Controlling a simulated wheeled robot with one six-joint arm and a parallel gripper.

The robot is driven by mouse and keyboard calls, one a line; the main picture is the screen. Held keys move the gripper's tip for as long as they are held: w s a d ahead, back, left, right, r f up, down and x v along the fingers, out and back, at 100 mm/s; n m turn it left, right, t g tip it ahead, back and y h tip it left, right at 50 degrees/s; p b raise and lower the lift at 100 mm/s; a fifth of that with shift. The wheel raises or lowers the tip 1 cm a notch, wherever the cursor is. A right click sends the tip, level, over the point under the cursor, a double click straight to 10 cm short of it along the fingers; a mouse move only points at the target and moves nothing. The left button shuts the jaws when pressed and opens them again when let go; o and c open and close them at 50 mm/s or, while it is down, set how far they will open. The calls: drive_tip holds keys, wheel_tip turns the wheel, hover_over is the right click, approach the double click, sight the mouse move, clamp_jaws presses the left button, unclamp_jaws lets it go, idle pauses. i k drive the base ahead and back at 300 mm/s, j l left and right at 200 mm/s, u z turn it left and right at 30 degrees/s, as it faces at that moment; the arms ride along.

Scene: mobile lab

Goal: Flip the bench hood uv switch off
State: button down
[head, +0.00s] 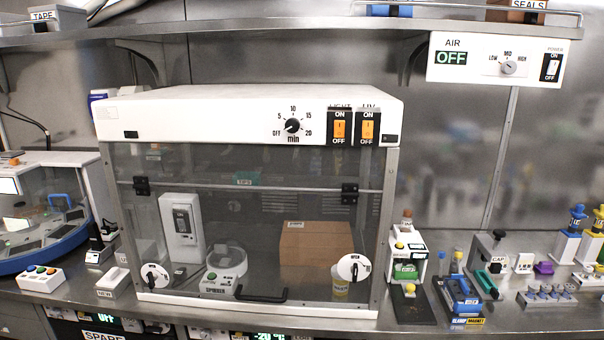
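The bench hood (250,108) is a white-topped cabinet with a clear front, standing on the steel bench in the middle of the head view. Its UV switch (367,127) is at the right end of the top panel. It is an orange rocker on a black plate, with ON above and OFF below. I cannot tell for sure which way it is tipped. A matching LIGHT switch (339,127) sits just to its left. My gripper is not in view.
A timer dial (292,126) is left of the switches. An air control panel (496,60) hangs under the shelf at upper right. The hood's front is down, with a black handle (261,295). Small devices crowd the bench on both sides. Space before the switches looks clear.

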sight(367, 126)
drive_tip(key=k+j+z, duration=0.15)
drive_tip(key=k+j+u, duration=0.15)
drive_tip(key=k, duration=0.25)
drive_tip(key=l+u, duration=0.15)
drive_tip(key=k+j+z, duration=0.15)
drive_tip(key=j+u, duration=0.1)
drive_tip(key=j, duration=0.4)
